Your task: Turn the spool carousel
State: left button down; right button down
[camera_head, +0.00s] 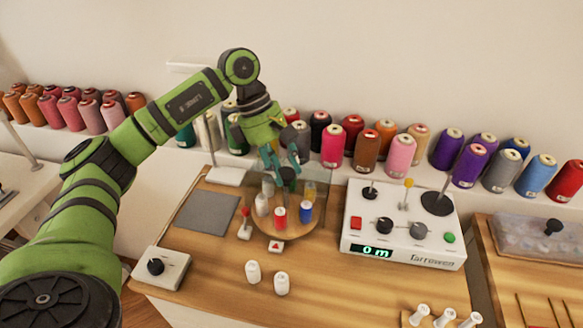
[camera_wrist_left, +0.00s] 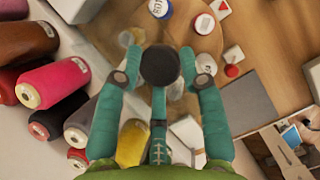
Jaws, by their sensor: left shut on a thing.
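The spool carousel (camera_head: 298,229) is a round wooden disc on the worktable. It carries a red spool (camera_head: 280,216), a blue spool (camera_head: 306,212) and pale spools (camera_head: 262,206). A dark round knob (camera_head: 287,174) stands above its middle. My left gripper (camera_head: 281,163) comes down from above and is shut on this knob. In the left wrist view the knob (camera_wrist_left: 160,66) sits between the teal fingers (camera_wrist_left: 162,78), with the disc (camera_wrist_left: 190,42) beyond. The gripper and a see-through panel partly cover the back of the carousel. My right gripper is not in view.
A white block with a red triangle (camera_head: 276,246) lies before the carousel. A red-knobbed lever (camera_head: 245,222) and a grey mat (camera_head: 208,212) are to its left, a white control box (camera_head: 403,240) to its right. Two white spools (camera_head: 253,272) stand in front. Cones line the back shelf.

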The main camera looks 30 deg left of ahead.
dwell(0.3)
pick_arm(q)
jog(key=c, duration=0.7)
grip_release()
jog(key=shift+c, duration=0.2)
jog(key=shift+d, duration=0.1)
jog(key=shift+a+r, duration=0.25)
jog(key=shift+r, duration=0.2)
jog(key=v, duration=1.1)
